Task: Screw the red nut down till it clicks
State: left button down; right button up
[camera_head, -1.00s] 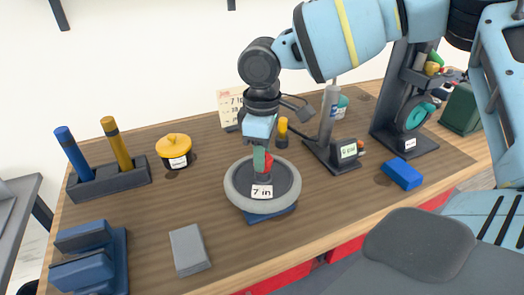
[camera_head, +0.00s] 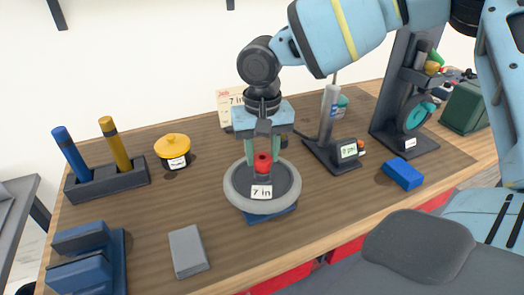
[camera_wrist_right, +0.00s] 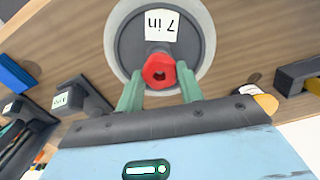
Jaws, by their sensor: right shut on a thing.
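The red nut (camera_head: 263,163) sits at the centre of the grey wheel (camera_head: 236,201), which lies flat and carries a "7 in" label. The wheel rests on a blue base (camera_head: 271,214). My right gripper (camera_head: 262,158) points down from above with its green fingers on either side of the nut, shut on it. In the right wrist view the nut (camera_wrist_right: 159,71) shows its dark centre hole between the fingertips, over the wheel (camera_wrist_right: 122,45). How far the nut is down its thread is hidden. My left gripper is not in view.
A yellow-lidded pot (camera_head: 173,150) and a holder (camera_head: 107,180) with blue and yellow handles stand left. A grey block (camera_head: 188,251) lies front left, a blue block (camera_head: 403,174) right. A pump with a gauge (camera_head: 347,151) stands close behind right of the wheel.

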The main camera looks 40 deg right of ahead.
jog(key=o, duration=1)
jog(key=shift+s+a, duration=0.1)
jog(key=shift+a, duration=0.1)
jog(key=shift+o, duration=0.2)
jog(key=shift+d, duration=0.1)
jog(key=shift+r, duration=0.1)
jog(key=shift+r, duration=0.35)
notch_tip(320, 180, up, 7)
